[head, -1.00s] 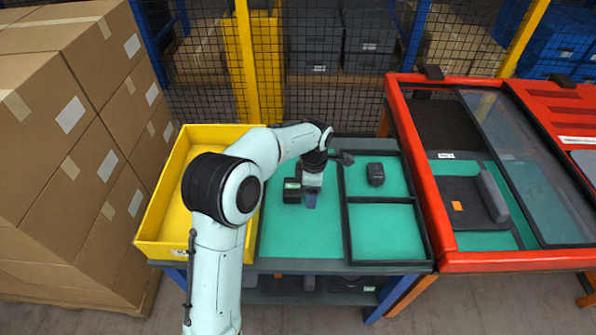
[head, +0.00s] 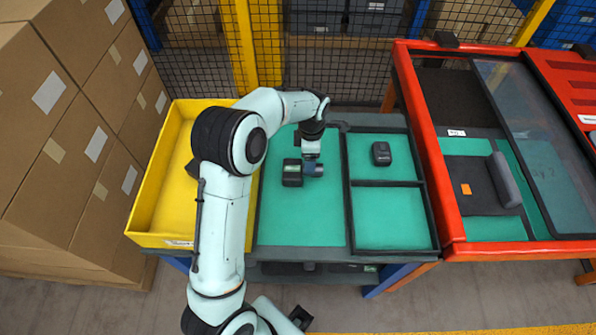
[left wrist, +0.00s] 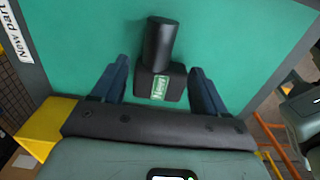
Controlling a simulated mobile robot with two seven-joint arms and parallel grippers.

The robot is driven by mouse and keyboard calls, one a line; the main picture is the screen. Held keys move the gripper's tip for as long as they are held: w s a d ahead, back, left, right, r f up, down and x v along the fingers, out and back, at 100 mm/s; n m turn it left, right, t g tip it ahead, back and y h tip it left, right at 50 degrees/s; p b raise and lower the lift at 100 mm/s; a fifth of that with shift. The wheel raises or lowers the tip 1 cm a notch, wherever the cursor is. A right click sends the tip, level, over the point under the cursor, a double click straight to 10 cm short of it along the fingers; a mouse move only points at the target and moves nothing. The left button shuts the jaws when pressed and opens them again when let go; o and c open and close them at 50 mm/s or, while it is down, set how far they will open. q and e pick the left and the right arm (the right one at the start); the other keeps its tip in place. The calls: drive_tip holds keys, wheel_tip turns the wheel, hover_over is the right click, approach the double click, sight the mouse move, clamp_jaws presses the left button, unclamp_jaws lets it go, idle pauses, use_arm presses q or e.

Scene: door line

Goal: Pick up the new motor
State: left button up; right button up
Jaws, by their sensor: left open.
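The new motor (head: 292,173) is a dark block with a green label, lying on the green mat in the table's left section. My right gripper is not in view.
A yellow bin (head: 150,195) at left holds a dark item partly hidden by my arm. A dark part (head: 381,153) lies in the upper right compartment; the lower right compartment (head: 390,218) is empty. A red-framed station (head: 436,180) stands at right, stacked cartons (head: 60,150) at far left.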

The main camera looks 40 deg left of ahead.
sight(303, 173)
use_arm(q)
wheel_tip(303, 173, down, 6)
drive_tip(key=shift+w+a+r, duration=0.1)
drive_tip(key=shift+w, duration=0.05)
idle(0.3)
clamp_jaws()
